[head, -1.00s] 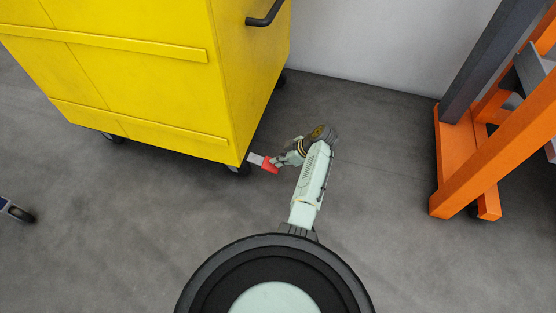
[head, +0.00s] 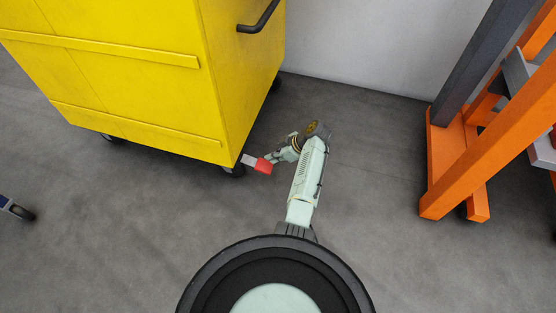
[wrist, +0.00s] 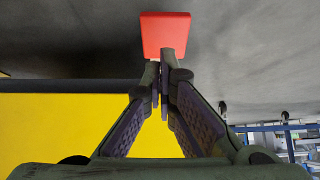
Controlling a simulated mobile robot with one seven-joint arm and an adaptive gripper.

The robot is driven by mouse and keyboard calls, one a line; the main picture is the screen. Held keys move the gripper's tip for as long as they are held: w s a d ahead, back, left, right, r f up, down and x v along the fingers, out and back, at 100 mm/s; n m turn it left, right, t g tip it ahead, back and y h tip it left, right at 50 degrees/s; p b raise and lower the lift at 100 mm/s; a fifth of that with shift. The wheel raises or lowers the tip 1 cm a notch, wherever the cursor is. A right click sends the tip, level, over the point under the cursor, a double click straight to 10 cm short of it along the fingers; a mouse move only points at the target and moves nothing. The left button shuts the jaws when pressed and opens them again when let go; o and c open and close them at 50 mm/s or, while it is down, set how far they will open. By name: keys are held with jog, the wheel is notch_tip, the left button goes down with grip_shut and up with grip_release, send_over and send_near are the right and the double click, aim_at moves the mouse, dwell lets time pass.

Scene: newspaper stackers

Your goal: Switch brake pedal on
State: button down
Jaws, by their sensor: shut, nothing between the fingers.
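The brake pedal is a red block (head: 263,165) on a short grey bar (head: 248,160). It sticks out low from the near right corner of the yellow cart (head: 105,85), beside a caster. My gripper (head: 274,158) is just right of the red block in the head view. In the wrist view the pedal's red face (wrist: 165,33) is straight beyond my fingertips (wrist: 163,68). The fingers are shut with nothing between them. Their tips overlap the red block's lower edge in the picture; I cannot tell whether they touch it.
A black handle (head: 258,20) is on the cart's side. A caster (head: 234,171) stands under the cart's near corner. An orange rack (head: 460,165) stands at the right, and a light wall (head: 370,45) is behind. The grey floor (head: 365,185) between cart and rack is clear.

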jog(key=s+d+r, duration=0.2)
jog(key=d+r, duration=0.3)
jog(key=d, duration=0.3)
jog(key=shift+s, duration=0.35)
